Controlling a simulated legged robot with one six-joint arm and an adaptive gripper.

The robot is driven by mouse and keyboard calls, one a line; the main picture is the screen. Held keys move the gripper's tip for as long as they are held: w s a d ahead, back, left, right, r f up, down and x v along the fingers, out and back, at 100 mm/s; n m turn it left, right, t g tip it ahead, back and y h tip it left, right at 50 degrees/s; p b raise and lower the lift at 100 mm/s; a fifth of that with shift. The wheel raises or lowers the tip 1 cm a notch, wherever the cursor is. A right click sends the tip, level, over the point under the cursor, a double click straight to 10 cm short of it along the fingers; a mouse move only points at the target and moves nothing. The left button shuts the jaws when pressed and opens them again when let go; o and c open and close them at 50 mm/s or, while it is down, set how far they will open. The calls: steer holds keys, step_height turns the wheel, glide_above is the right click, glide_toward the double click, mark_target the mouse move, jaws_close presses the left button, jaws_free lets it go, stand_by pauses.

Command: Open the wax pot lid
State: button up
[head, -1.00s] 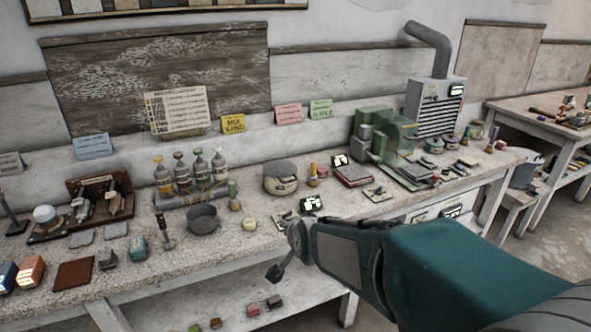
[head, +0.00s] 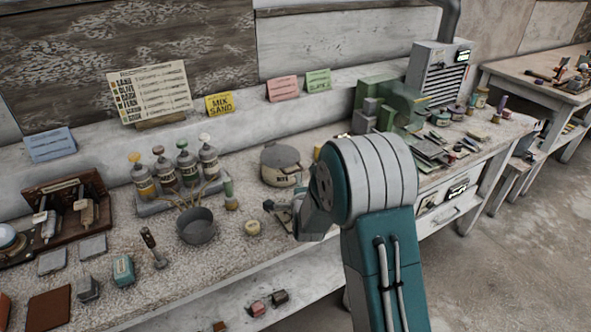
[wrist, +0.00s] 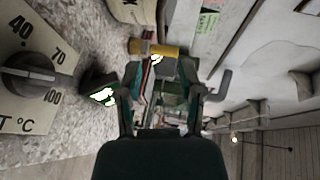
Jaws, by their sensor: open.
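The wax pot (head: 281,176) appears to be the round cream pot with a grey lid (head: 283,154) on the bench. The lid rests on it, seemingly closed. Part of a cream body, probably the same pot, shows at the top edge of the wrist view (wrist: 130,8). My gripper (head: 276,207) is in front of the pot, apart from it, low over the bench and partly hidden by my arm. In the wrist view its two fingers (wrist: 160,78) are spread with nothing held between them.
A temperature dial plate (wrist: 30,75) lies close at the wrist view's left. A yellow cylinder (wrist: 150,48) and a dark device with a lit display (wrist: 100,94) are near the fingers. A grey bowl (head: 197,226) and several bottles (head: 185,164) stand left of the pot.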

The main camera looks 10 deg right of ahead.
mark_target(295, 172)
steer(key=x, duration=0.8)
steer(key=shift+w+a+f, duration=0.1)
steer(key=shift+a, duration=0.2)
steer(key=shift+w+d, duration=0.2)
steer(key=shift+w, duration=0.2)
steer(key=shift+c, duration=0.3)
jaws_close()
